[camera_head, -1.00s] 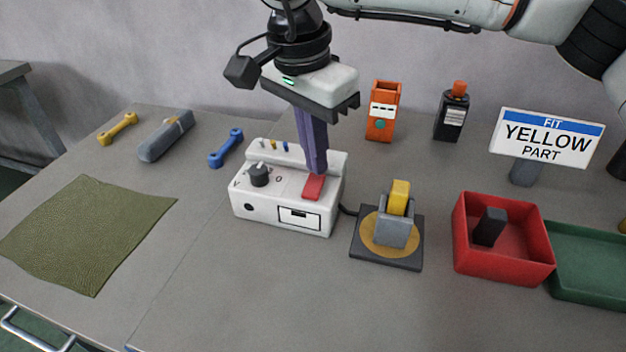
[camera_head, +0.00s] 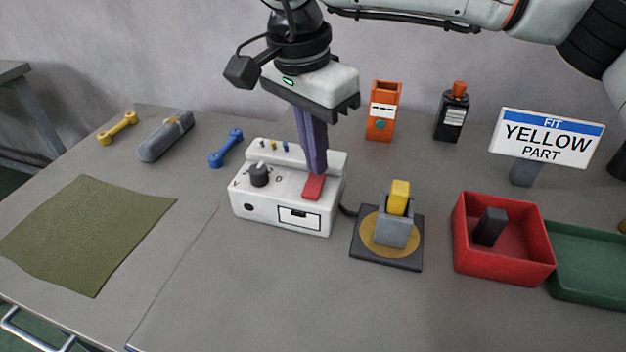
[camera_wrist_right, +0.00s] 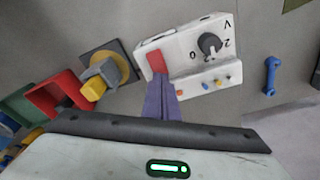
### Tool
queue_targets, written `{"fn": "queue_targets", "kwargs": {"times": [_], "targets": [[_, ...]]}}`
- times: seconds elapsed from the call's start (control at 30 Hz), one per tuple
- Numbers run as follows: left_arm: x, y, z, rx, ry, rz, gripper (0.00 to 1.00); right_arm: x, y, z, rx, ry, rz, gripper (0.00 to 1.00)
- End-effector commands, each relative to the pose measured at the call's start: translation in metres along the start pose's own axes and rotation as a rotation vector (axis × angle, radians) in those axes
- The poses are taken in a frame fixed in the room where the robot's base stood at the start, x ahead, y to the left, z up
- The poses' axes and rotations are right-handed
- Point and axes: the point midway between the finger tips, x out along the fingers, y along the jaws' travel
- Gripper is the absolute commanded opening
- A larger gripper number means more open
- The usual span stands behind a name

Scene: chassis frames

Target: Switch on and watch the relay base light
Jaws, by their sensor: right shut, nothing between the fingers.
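A white control box (camera_head: 285,222) stands mid-table, with a dark knob (camera_head: 259,174), small coloured pegs along its back and a red rocker switch (camera_head: 313,188). My right gripper (camera_head: 317,172) points down with its purple fingers shut and empty, tips at the switch; whether they touch it I cannot tell. The wrist view also shows the switch (camera_wrist_right: 156,62) just beyond the fingertips. To the right, a yellow part (camera_head: 399,194) sits in a grey socket (camera_head: 394,233) on a dark base (camera_head: 365,249) with a gold disc. I see no clear glow on it. My left gripper is out of view.
A red bin (camera_head: 503,271) holding a black block and a green tray (camera_head: 590,268) are at the right. A sign (camera_head: 547,137) reads "FIT YELLOW PART". An orange device (camera_head: 382,110) and a black bottle (camera_head: 452,115) stand behind. A green mat (camera_head: 85,230) lies left; the front middle is clear.

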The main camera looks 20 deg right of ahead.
Motion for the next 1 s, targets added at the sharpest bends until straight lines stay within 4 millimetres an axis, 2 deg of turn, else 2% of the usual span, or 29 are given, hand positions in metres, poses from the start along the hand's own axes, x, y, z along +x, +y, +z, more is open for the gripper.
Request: {"fn": "queue_targets", "kwargs": {"times": [1.0], "targets": [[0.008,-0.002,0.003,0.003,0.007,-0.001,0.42,0.014,0.0,0.002,-0.001,0.0,0.001,0.0]]}}
